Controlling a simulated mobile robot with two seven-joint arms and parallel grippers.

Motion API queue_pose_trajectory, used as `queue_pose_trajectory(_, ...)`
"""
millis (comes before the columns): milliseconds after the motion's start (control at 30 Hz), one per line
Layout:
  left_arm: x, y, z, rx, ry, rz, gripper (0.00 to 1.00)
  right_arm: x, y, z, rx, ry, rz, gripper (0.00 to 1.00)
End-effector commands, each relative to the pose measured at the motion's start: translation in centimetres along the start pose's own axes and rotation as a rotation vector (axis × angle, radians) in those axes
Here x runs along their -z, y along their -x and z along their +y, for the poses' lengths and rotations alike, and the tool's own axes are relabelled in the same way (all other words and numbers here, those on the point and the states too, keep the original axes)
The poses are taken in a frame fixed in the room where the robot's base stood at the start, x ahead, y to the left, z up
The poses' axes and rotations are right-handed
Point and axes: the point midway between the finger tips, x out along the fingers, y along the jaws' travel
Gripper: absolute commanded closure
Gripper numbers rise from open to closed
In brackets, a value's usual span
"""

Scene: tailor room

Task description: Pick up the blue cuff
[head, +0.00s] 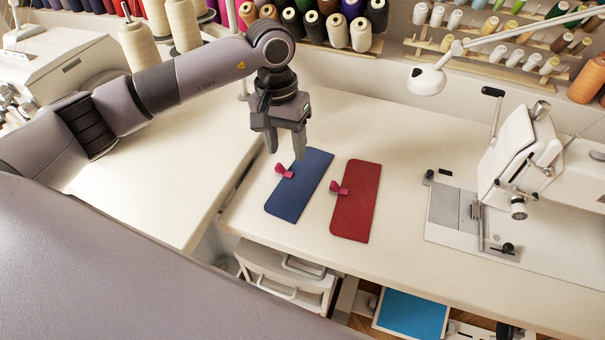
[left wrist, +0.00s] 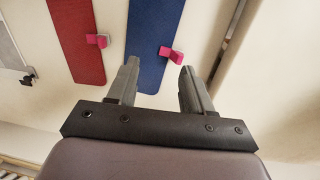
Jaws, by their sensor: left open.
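The blue cuff (head: 305,184) lies flat on the white table, with a pink clip (head: 284,171) at its left edge. In the left wrist view the blue cuff (left wrist: 150,50) runs ahead of the fingers, and its pink clip (left wrist: 171,54) shows near the gap. My left gripper (head: 286,152) is open and empty. It hangs fingers-down above the table, near the far end of the blue cuff; its exact height is hard to tell. My right gripper is in neither view.
A red cuff (head: 357,203) with a pink clip lies right of the blue one. Thread spools line the back. A gap separates this table from the left one. Bare tabletop (head: 400,135) lies behind the cuffs.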

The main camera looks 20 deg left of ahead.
Motion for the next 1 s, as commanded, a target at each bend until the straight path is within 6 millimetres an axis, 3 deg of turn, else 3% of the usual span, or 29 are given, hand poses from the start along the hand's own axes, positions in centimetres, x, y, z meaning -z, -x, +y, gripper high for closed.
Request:
queue_pose_trajectory(100,0.7,0.8,-1.9,0.083,-0.037,0.017,0.49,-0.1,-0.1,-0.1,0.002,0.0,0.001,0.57)
queue_pose_trajectory(200,0.7,0.3,-2.4,0.104,-0.047,0.018,0.49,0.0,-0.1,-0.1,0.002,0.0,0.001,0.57)
queue_pose_trajectory(700,0.3,-5.7,-2.5,0.1,-0.047,0.017,0.49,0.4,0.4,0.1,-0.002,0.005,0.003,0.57)
queue_pose_trajectory(967,0.4,-6.0,-2.5,0.099,-0.047,0.021,0.49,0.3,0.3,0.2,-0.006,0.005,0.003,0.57)
queue_pose_trajectory(1000,0.4,-6.0,-2.5,0.099,-0.047,0.021,0.59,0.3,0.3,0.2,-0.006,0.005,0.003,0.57)
